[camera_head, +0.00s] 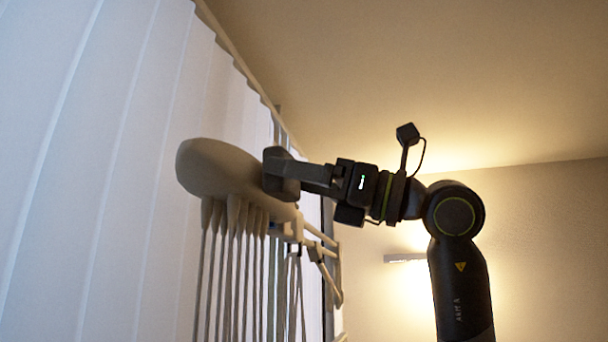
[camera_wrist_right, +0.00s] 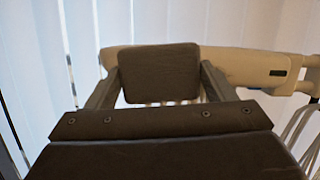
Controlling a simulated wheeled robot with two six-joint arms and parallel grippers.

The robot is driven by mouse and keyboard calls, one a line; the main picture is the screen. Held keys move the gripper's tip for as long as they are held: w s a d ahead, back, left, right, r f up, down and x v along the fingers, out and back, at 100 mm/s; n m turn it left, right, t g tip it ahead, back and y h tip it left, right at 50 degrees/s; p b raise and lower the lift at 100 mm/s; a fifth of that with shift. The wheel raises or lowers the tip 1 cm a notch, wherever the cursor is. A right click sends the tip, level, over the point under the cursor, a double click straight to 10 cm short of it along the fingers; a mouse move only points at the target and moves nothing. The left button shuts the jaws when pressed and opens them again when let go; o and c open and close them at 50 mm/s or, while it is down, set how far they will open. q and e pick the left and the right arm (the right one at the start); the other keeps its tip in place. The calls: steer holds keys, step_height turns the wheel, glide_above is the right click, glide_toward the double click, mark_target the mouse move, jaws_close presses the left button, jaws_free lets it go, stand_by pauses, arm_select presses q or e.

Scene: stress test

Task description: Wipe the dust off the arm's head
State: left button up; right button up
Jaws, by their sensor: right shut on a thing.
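The arm's head looks to be a rounded beige body (camera_head: 215,166) left of centre in the head view, with several thin rods or hoses hanging below it. It also spans the wrist view (camera_wrist_right: 245,65) behind the gripper. My right gripper (camera_head: 288,172) comes in from the right and is shut on a dark grey block-like pad (camera_wrist_right: 158,73), seen between its fingers in the wrist view. The pad overlaps the upper right part of the head in the picture; I cannot tell whether it touches. No dust can be made out. My left gripper is not in view.
White vertical blinds (camera_head: 90,150) stand close behind and left of the head. Pale jointed bars (camera_head: 322,252) sit just right of the hanging rods, below my right arm. A lit wall lamp (camera_head: 405,258) is on the right wall. Space above the head looks clear.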

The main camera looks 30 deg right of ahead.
mark_target(301, 185)
steer(key=shift+w+a, duration=0.25)
steer(key=shift+w, duration=0.05)
steer(key=shift+w+d+p, duration=0.2)
steer(key=shift+w+d, duration=0.3)
steer(key=shift+d, duration=0.2)
steer(key=shift+w+d+p, duration=0.2)
steer(key=shift+w+d, duration=0.3)
steer(key=shift+d, duration=0.2)
steer(key=shift+w+d+p, duration=0.9)
steer(key=shift+w+d, duration=1.4)
steer(key=shift+d, duration=0.15)
steer(key=s+a, duration=0.6)
steer(key=a, duration=0.2)
steer(key=shift+s, duration=0.35)
steer(key=shift+d, duration=0.1)
